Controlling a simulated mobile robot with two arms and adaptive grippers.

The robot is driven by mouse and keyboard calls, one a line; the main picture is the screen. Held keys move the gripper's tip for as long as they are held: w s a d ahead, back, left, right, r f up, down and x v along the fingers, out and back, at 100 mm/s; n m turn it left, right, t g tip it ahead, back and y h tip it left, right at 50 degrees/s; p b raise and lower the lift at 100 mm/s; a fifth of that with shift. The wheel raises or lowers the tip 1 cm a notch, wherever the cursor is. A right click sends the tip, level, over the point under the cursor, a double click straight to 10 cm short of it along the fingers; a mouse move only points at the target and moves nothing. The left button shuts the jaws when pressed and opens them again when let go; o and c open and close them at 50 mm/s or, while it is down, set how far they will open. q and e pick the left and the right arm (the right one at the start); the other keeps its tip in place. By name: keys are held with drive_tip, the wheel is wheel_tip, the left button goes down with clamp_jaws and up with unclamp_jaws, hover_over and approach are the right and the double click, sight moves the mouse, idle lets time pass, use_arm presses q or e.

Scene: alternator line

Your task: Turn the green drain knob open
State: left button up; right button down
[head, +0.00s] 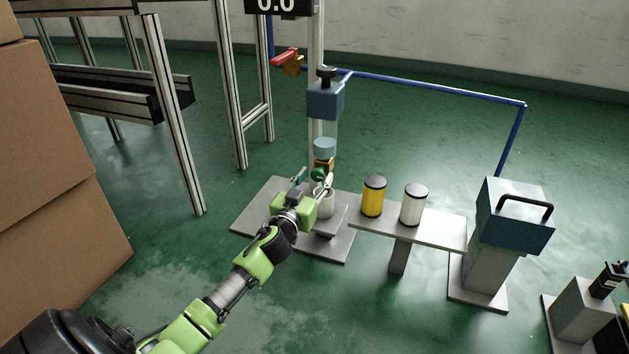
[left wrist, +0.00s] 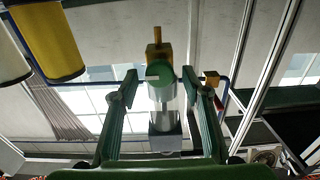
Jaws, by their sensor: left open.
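The green drain knob (head: 318,174) sits on a brass drain valve (head: 324,164) below a blue filter unit (head: 325,100) on the post. In the left wrist view the round green knob (left wrist: 158,74) faces the camera with a short pale mark on its left side. My left gripper (head: 314,181) is open, with its fingers on either side of the knob. Gaps show between the knob and both fingers (left wrist: 160,82) in the wrist view, so it is not gripped. My right gripper is not in view.
A white cup (head: 325,203) stands under the valve, close to my left gripper. A yellow canister (head: 373,197) and a white canister (head: 413,204) stand on a grey shelf to the right. A red-handled valve (head: 286,57) is above. Cardboard boxes (head: 50,200) are at left.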

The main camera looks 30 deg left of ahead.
use_arm(q)
drive_tip(key=c, duration=1.1)
drive_tip(key=shift+o, duration=0.2)
